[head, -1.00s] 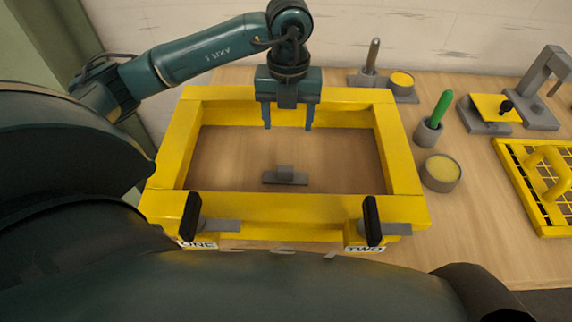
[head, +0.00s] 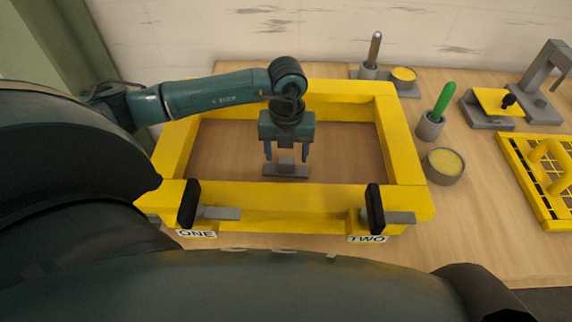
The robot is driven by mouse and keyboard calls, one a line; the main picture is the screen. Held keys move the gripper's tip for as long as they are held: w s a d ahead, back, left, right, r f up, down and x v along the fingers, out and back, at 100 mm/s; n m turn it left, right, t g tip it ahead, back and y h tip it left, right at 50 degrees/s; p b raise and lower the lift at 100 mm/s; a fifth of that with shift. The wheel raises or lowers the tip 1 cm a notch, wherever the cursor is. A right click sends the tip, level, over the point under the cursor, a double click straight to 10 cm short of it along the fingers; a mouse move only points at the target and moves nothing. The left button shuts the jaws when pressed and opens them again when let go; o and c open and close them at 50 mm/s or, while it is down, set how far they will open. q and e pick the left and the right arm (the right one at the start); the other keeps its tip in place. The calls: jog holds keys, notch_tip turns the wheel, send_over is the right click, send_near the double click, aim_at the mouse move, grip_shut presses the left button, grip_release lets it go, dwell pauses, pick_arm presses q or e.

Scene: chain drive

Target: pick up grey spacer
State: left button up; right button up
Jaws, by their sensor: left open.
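The grey spacer (head: 286,171) lies on the wooden table inside the yellow frame. It has a flat base with a small raised block in the middle. My left gripper (head: 286,157) is open, pointing down over the spacer, with one finger to each side of the raised block. I cannot tell whether the fingers touch it. My right gripper is not in view.
The yellow frame (head: 166,160) surrounds the spacer on all sides, with black-ended grey clamps on its front bar above labels ONE (head: 196,234) and TWO (head: 367,239). A green-handled tool (head: 443,102), a round tin (head: 444,166) and a yellow grid tray (head: 513,184) stand to the right.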

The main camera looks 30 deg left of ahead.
pick_arm(q)
jog(key=shift+a+f, duration=0.15)
jog(key=shift+f, duration=1.4)
jog(key=shift+c, duration=0.3)
jog(key=c, duration=1.1)
